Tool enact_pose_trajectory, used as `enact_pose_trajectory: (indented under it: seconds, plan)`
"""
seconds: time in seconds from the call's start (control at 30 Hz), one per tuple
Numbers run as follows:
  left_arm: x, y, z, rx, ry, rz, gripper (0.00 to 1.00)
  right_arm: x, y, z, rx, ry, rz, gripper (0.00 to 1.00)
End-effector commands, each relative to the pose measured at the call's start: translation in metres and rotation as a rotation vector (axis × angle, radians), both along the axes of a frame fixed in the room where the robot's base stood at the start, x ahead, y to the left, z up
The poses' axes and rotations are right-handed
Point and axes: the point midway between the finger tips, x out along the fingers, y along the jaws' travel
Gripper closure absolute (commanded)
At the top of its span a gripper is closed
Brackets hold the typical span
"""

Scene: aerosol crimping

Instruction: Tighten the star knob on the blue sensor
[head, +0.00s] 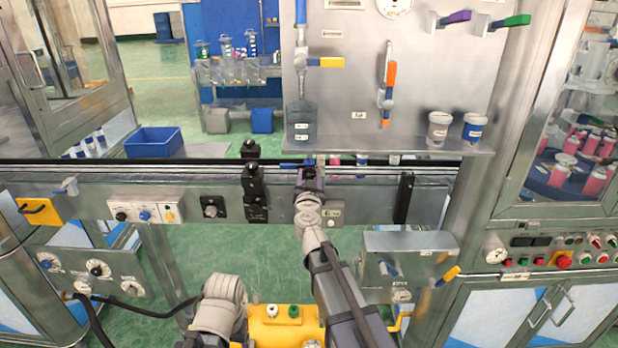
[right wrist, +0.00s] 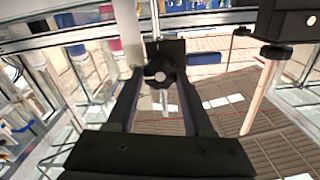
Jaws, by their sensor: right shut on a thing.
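My right gripper (head: 311,178) reaches up to the front of the conveyor rail in the head view. In the right wrist view its two dark fingers (right wrist: 160,85) are closed around a black star knob (right wrist: 160,72) with a pale round centre, one finger at each side. The knob is on a dark block with a thin metal rod above it. A small blue part (head: 290,164), perhaps the blue sensor, shows just left of the gripper tip in the head view; the gripper hides the rest. My left gripper is not seen.
A black bracket (head: 253,188) stands on the rail left of my right gripper, and another black piece (head: 404,197) is to the right. The conveyor (head: 120,172) runs across. A grey box (head: 410,244) is below right. A blue bin (head: 153,141) is behind.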

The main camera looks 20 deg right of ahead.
Motion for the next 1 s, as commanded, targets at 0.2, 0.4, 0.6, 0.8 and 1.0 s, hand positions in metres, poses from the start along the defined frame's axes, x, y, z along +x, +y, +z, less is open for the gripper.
enact_pose_trajectory:
  seconds: [0.2, 0.4, 0.6, 0.8, 1.0]
  plan:
    - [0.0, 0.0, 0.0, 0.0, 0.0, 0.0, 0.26, 0.0, -0.0001, 0.0, 0.0, 0.0, 0.0, 0.97]
    - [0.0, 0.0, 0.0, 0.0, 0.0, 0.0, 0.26, 0.0, -0.0001, 0.0, 0.005, -0.001, 0.0, 1.0]
    - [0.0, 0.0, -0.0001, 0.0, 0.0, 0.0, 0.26, -0.0001, -0.0003, -0.0001, 0.061, -0.017, 0.0, 1.0]
    - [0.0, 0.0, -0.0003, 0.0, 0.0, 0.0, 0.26, -0.0002, -0.0006, -0.0002, 0.195, -0.056, 0.0, 1.0]
    - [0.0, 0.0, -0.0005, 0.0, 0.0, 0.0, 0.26, -0.0003, -0.0011, -0.0005, 0.376, -0.108, 0.0, 1.0]
